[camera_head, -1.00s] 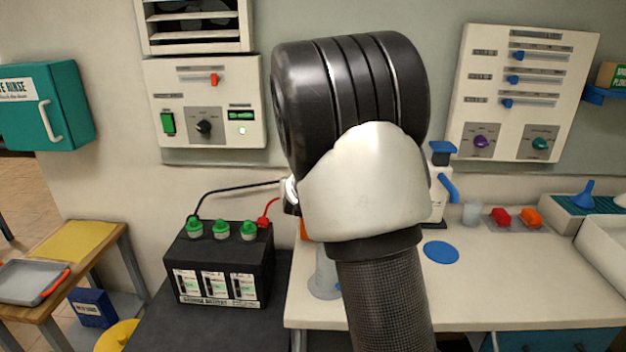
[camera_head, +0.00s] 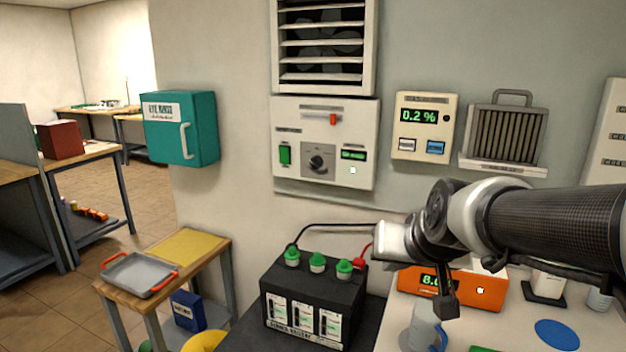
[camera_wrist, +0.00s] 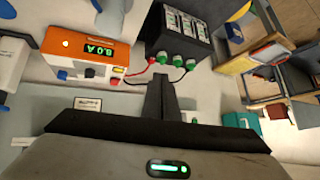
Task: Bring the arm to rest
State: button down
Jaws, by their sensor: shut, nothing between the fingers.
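My arm reaches in from the right of the head view, with its wrist in front of the wall and bench. My gripper (camera_head: 446,304) points down over the bench, beside the orange charger (camera_head: 466,290). It is shut and empty. In the wrist view its closed dark fingers (camera_wrist: 160,92) stick out at the middle, with nothing held between them. The orange charger, reading 8.0 A, shows in the wrist view (camera_wrist: 85,55) at the left. The black battery (camera_head: 304,305) with green caps stands left of my gripper, apart from it.
A clear jug (camera_head: 422,328) stands close below my gripper, and a blue disc (camera_head: 557,335) lies on the white bench. Red and black leads run to the battery. A wall panel (camera_head: 324,181) and a meter reading 0.2 % (camera_head: 425,145) are behind. A tray (camera_head: 142,272) sits on the left table.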

jog(key=s+f+n+g, duration=0.1)
jog(key=s+f+g, duration=0.15)
jog(key=s, duration=1.45)
notch_tip(320, 180, up, 14)
jog(key=p, duration=1.3)
jog(key=shift+s+a+f+g+h, duration=0.2)
jog(key=shift+s+f+g+h, duration=0.05)
jog(key=shift+s+g+h, duration=0.15)
